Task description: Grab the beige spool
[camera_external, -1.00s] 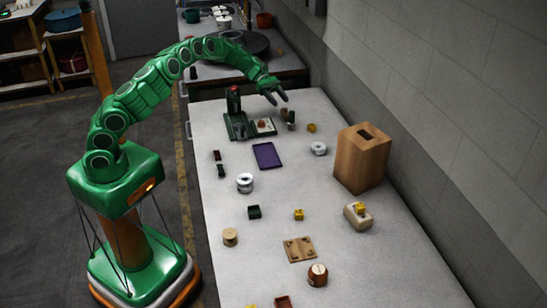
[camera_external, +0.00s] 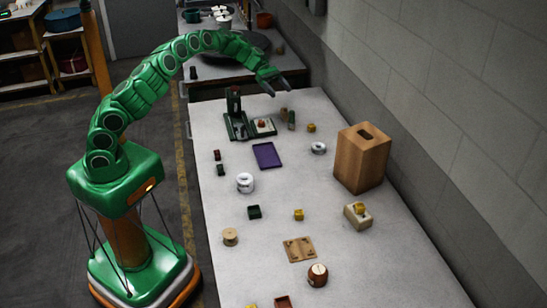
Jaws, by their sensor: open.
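The beige spool (camera_external: 230,237) looks like the small light-tan cylinder standing near the left edge of the grey table (camera_external: 345,255). It stands clear of its neighbours. My gripper (camera_external: 281,91) is open and empty, with its fingers spread. It is above the far end of the table, near the green press, well away from the spool. Nothing hides the spool.
A white spool (camera_external: 245,183) stands behind the beige one, and a dark green box (camera_external: 254,212) is to its right. A green press (camera_external: 235,122), purple tray (camera_external: 267,156), tall wooden box (camera_external: 361,158) and wooden plate (camera_external: 299,249) also occupy the table. The wall borders the right side.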

